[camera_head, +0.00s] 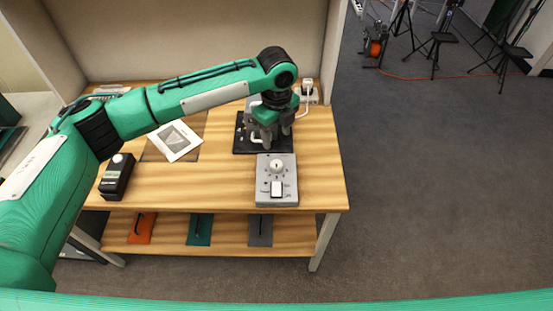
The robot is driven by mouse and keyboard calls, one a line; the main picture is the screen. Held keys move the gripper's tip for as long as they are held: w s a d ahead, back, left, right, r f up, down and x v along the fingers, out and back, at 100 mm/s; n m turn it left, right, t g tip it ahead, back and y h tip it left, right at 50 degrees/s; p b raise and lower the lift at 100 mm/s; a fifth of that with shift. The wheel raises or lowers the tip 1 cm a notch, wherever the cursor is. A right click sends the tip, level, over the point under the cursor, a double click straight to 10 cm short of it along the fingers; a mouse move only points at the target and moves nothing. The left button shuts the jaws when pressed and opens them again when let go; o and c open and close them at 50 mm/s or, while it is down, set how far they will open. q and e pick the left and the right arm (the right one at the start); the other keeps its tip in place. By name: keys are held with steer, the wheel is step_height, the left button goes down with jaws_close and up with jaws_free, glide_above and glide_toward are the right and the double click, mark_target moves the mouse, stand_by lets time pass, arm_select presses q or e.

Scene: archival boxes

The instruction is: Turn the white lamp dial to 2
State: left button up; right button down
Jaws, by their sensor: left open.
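A grey control box (277,192) lies on the wooden table near its front right. The dial's marks are too small to read. My left gripper (272,140) points down just behind the box, over a black base plate, apart from the dial. It is open, and I see nothing between its fingers. My right gripper is not in view.
A black box with a white knob (117,177) stands at the table's left front. A white framed card (175,140) lies behind it. A white plug and cord (308,90) are at the back right. The lower shelf holds orange, green and grey panels (200,229). Bare wood lies between the boxes.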

mark_target(277, 163)
arm_select(q)
step_height(277, 163, down, 12)
steer(key=shift+r+p, duration=0.15)
steer(key=shift+p, duration=0.8)
steer(key=shift+c, duration=0.2)
steer(key=c, duration=0.9)
